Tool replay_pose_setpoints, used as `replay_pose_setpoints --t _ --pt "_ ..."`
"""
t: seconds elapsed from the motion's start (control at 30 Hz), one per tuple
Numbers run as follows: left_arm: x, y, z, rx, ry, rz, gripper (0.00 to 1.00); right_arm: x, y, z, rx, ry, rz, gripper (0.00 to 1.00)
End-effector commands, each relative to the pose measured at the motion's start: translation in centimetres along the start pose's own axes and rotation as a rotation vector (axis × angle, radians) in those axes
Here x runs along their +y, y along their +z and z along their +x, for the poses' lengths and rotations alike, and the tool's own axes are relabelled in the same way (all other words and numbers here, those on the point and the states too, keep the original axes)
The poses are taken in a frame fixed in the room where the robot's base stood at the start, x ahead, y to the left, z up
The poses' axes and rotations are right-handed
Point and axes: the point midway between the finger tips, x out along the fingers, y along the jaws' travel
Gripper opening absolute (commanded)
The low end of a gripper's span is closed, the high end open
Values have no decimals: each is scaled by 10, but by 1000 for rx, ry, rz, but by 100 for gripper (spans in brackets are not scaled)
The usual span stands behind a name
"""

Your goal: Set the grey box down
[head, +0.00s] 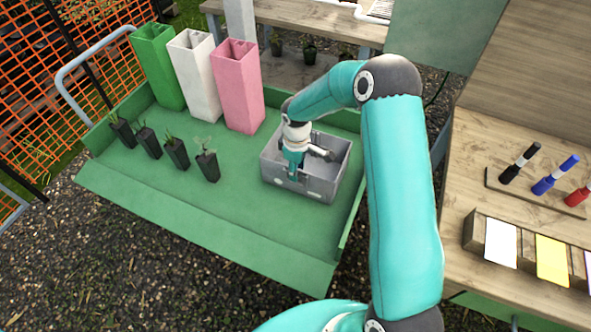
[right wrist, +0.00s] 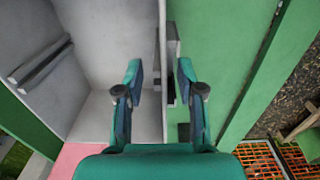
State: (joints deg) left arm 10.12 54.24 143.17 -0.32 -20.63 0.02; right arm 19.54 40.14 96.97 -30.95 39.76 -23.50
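The grey box (head: 327,189) is an open-topped bin. It appears to rest level on the right part of the green cart bed (head: 243,225). My right gripper (head: 293,172) is at the box's near wall, pointing down. In the right wrist view, its two fingers (right wrist: 160,82) are spread, one on the inner side and one on the outer side of the box wall (right wrist: 148,35). Gaps show between the fingers and the wall. A dark handle-like part sits on the wall's outer side. My left gripper is in neither view.
Green (head: 158,66), white (head: 194,75) and pink (head: 238,87) tall containers stand at the cart's back. Several small potted plants (head: 207,165) stand at its left. The cart's front middle is clear. A wooden bench (head: 470,160) with markers is at the right.

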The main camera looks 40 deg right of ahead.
Motion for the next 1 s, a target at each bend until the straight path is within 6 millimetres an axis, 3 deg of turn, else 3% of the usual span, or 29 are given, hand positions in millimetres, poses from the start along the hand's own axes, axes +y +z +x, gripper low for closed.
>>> replay_pose_setpoints --t 0.23,0.7,1.0 --pt "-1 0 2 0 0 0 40 0 -1 -23 3 3 1 38" --pt "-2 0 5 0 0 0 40 0 -1 -108 3 2 0 38" --pt "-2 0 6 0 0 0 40 0 -1 -121 0 -1 -1 38"
